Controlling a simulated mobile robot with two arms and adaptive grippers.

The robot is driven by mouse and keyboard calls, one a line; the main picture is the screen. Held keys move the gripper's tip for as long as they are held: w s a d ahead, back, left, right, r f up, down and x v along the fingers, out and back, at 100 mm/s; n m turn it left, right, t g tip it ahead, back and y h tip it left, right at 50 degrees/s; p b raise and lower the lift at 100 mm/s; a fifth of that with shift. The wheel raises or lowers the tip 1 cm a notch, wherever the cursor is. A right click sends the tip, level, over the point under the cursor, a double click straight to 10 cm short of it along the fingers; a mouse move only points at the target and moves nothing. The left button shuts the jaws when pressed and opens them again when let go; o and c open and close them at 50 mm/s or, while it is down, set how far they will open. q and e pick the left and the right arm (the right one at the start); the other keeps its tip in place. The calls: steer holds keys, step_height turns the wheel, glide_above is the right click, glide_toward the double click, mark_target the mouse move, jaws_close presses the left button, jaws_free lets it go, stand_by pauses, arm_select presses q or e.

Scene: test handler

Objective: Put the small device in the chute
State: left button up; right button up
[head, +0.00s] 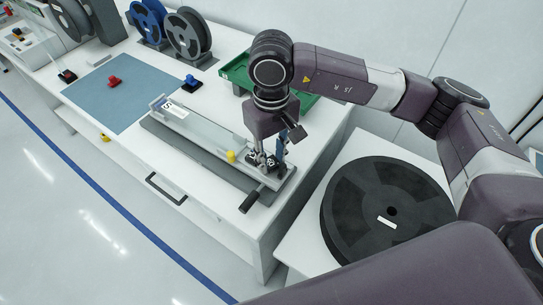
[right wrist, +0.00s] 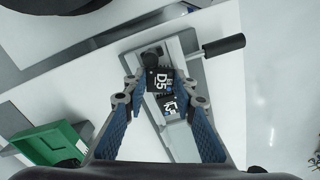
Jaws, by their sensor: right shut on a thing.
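Two small black devices with white lettering lie close together at the near end of the chute. One, marked D5 (right wrist: 158,82), is between my fingertips in the right wrist view; the other (right wrist: 185,104) is beside it, tilted. In the head view the devices (head: 254,160) are small and partly hidden by the fingers. The long grey chute (head: 195,128), with a clear top, lies along the bench. My right gripper (head: 270,163) points down at its near end. In the right wrist view, my right gripper (right wrist: 159,84) is shut on a small device; which one is unclear. My left gripper is out of view.
A yellow knob (head: 231,156) and a black-handled lever (head: 250,199) are at the chute's near end. A green tray (head: 237,72) is behind it. A blue mat (head: 122,93) holds a red part (head: 114,80). A large black reel (head: 388,212) lies at the right.

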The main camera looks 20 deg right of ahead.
mark_target(272, 163)
steer(key=shift+f+b, duration=0.4)
steer(key=shift+b, duration=0.1)
steer(key=o, duration=1)
steer(key=shift+r, duration=0.1)
steer(key=shift+o, duration=0.2)
steer(key=shift+r, duration=0.1)
steer(key=shift+r+p, duration=0.2)
steer(key=shift+p, duration=0.35)
steer(key=shift+r+p, duration=0.35)
steer(key=shift+p, duration=0.1)
step_height(272, 163, up, 12)
steer(key=b, duration=0.3)
steer(key=shift+f, duration=0.2)
